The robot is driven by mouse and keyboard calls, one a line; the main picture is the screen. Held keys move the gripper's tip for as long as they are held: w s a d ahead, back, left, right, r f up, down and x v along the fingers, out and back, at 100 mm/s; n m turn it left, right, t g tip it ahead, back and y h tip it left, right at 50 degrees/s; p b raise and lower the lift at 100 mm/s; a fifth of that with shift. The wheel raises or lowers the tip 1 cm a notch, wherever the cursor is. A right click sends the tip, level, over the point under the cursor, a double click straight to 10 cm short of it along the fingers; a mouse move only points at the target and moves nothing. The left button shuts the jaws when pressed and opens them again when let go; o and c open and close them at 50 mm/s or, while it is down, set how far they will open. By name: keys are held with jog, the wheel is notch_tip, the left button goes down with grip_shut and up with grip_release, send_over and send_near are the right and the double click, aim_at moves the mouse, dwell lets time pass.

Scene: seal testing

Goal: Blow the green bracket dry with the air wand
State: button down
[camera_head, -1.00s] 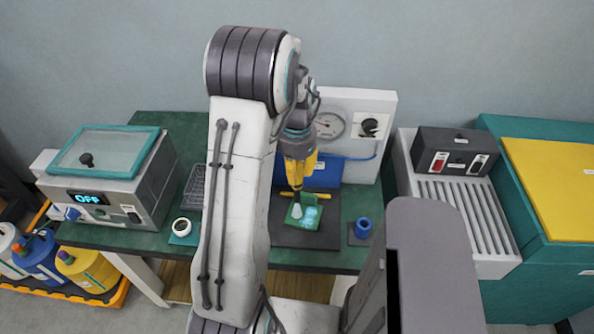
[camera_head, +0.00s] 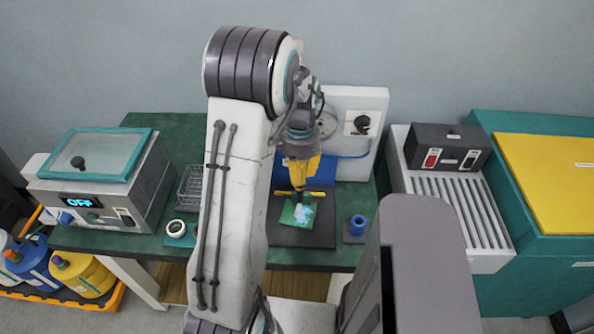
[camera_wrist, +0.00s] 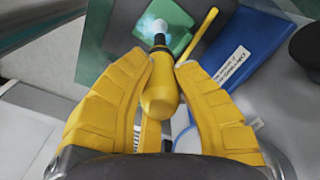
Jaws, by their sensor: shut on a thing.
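The green bracket (camera_head: 291,213) lies on a dark mat (camera_head: 325,232) on the workbench. A pale bluish-white patch shows on it. My gripper (camera_head: 300,166) hangs above the bracket. In the wrist view, my gripper (camera_wrist: 166,72) is shut on the yellow air wand (camera_wrist: 159,95), one yellow finger on each side of its body. The wand's dark nozzle points at the bracket (camera_wrist: 172,36), with a whitish glow at its tip. I cannot tell whether the tip touches the bracket. A yellow bar-shaped part (camera_wrist: 198,37) shows beside the bracket.
A panel with a black knob (camera_head: 362,123) stands behind, with a blue object before it. A blue cylinder (camera_head: 357,225) stands right of the mat. A white ring (camera_head: 177,228) and wire basket (camera_head: 189,188) lie left. A box reading OFF (camera_head: 80,202) stands far left.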

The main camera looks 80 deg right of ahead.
jog(key=shift+s, duration=0.55)
jog(key=shift+s+a, duration=0.1)
jog(key=shift+s, duration=0.15)
jog(key=shift+r, duration=0.1)
dwell(1.3)
notch_tip(320, 180, up, 5)
jog(key=p, duration=0.3)
jog(key=shift+p, duration=0.35)
